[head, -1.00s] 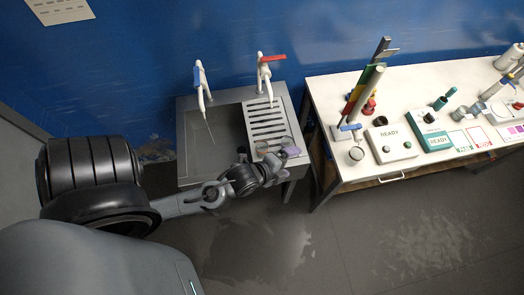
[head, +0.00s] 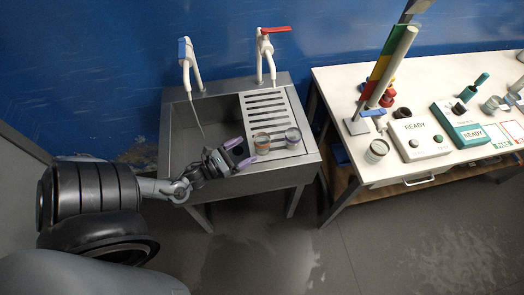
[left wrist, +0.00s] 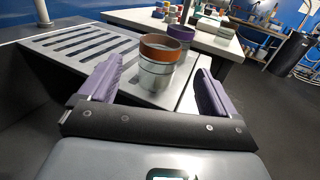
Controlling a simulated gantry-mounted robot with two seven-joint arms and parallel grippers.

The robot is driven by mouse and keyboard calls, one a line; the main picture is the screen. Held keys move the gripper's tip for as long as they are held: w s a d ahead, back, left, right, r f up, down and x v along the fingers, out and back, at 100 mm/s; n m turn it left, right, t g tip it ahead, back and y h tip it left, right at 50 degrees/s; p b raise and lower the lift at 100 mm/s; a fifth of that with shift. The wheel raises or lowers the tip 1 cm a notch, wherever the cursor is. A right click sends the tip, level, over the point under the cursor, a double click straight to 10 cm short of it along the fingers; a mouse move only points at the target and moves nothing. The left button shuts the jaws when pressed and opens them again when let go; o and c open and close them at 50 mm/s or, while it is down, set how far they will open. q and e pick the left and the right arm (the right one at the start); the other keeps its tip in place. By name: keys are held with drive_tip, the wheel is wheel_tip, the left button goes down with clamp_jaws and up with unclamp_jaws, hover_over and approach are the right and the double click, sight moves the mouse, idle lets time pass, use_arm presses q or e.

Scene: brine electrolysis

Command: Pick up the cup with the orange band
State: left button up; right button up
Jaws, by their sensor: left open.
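The cup with the orange band (head: 262,144) stands upright on the sink's drainboard in the head view. In the left wrist view the same orange-banded cup (left wrist: 160,64) is clear, metallic-looking below its orange-brown rim band. A second cup with a purple band (head: 293,138) stands just to its right; it shows behind in the left wrist view (left wrist: 181,35). My left gripper (head: 243,154) is open and empty, just left of the orange-banded cup. In the left wrist view its purple fingers (left wrist: 157,72) frame that cup from either side, with the cup ahead of them. My right gripper is out of view.
The grey sink (head: 173,150) has a basin on the left and a slotted drainboard (head: 287,105) on the right. Blue-handled (head: 187,62) and red-handled (head: 266,52) taps stand behind. A white table (head: 345,85) at right holds devices and another cup (head: 377,150).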

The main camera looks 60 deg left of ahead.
sight(268, 137)
use_arm(q)
drive_tip(key=w, duration=1)
drive_tip(key=shift+w+a, duration=0.2)
drive_tip(key=shift+a, duration=0.2)
drive_tip(key=c, duration=1.2)
drive_tip(key=shift+r, duration=0.1)
